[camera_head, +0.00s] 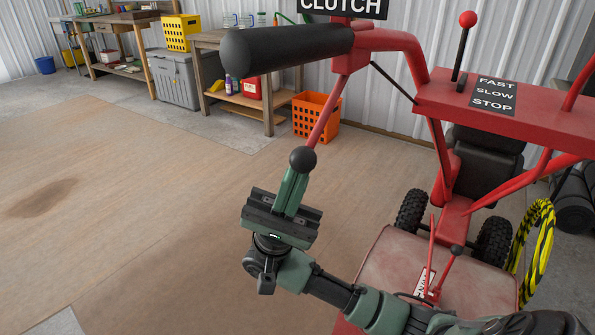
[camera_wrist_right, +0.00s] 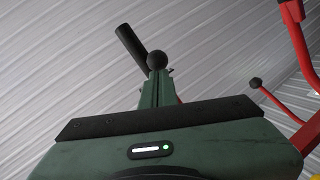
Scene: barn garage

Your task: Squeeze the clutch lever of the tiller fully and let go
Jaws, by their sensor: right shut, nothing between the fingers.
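The tiller's clutch lever (camera_head: 325,122) is a red rod that slants down from a bracket below the black handlebar grip (camera_head: 285,58). It ends in a black ball knob (camera_head: 303,160), and a wide gap separates knob and grip. My right gripper (camera_head: 295,178) has its green fingers together just under the knob in the head view, with nothing between them. In the right wrist view the knob (camera_wrist_right: 156,60) shows just beyond the fingertips (camera_wrist_right: 156,78), with the grip (camera_wrist_right: 131,42) behind. I cannot tell whether fingertips and knob touch. My left gripper is not in view.
The red tiller body (camera_head: 450,265) with black wheels stands at right, with a red-knobbed throttle lever (camera_head: 463,45). A yellow-black hose (camera_head: 538,245) hangs beside it. An orange crate (camera_head: 315,114) and benches stand by the wall. The floor at left is clear.

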